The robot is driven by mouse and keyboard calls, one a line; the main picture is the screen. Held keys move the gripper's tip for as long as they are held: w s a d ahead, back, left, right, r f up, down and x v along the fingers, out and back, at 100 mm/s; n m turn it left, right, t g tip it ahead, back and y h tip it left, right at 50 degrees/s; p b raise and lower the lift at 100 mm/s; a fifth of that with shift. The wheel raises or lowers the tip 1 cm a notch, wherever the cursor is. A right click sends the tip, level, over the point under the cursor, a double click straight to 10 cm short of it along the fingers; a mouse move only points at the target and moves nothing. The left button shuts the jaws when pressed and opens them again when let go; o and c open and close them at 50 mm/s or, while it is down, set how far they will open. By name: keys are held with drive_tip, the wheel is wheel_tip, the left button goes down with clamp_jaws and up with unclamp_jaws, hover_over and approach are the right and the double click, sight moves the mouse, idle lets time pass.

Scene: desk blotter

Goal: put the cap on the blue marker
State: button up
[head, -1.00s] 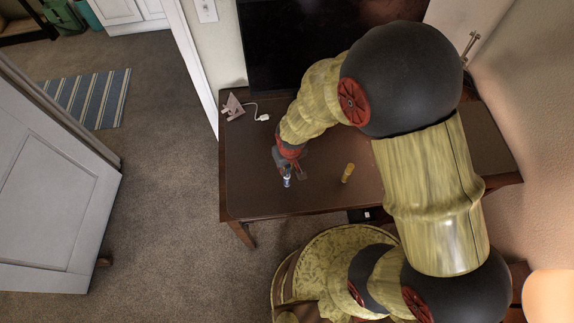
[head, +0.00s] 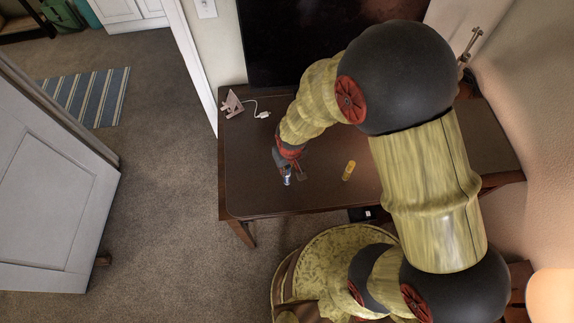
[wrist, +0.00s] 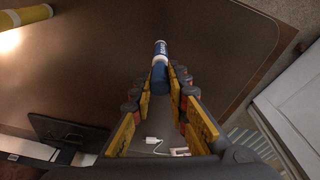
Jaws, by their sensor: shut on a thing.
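The blue marker (wrist: 160,66) stands between my fingertips in the wrist view, a short blue cylinder with pale lettering and a pale end. In the head view the blue marker (head: 287,181) is small and partly covered by my gripper (head: 289,171), near the desk's front left. My gripper (wrist: 160,76) is shut on it, with one finger on each side. I cannot make out a separate cap in either view.
A yellow cylinder (head: 348,171) lies on the desk (head: 255,190) to the right of my gripper. A pinkish angular object (head: 232,104) and a white plug with cable (head: 262,114) are at the back left. A dark screen (head: 300,40) stands behind. The desk's front is mostly clear.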

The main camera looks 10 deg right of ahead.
drive_tip(key=shift+f+b, duration=0.3)
drive_tip(key=shift+f, duration=0.15)
drive_tip(key=o, duration=0.7)
drive_tip(key=shift+c, duration=0.2)
drive_tip(key=shift+o, duration=0.5)
drive_tip(key=shift+r, duration=0.2)
wheel_tip(320, 180, up, 12)
drive_tip(key=s, duration=0.1)
drive_tip(key=shift+s+d+f, duration=0.15)
drive_tip(key=shift+s+f, duration=0.1)
drive_tip(key=shift+s, duration=0.15)
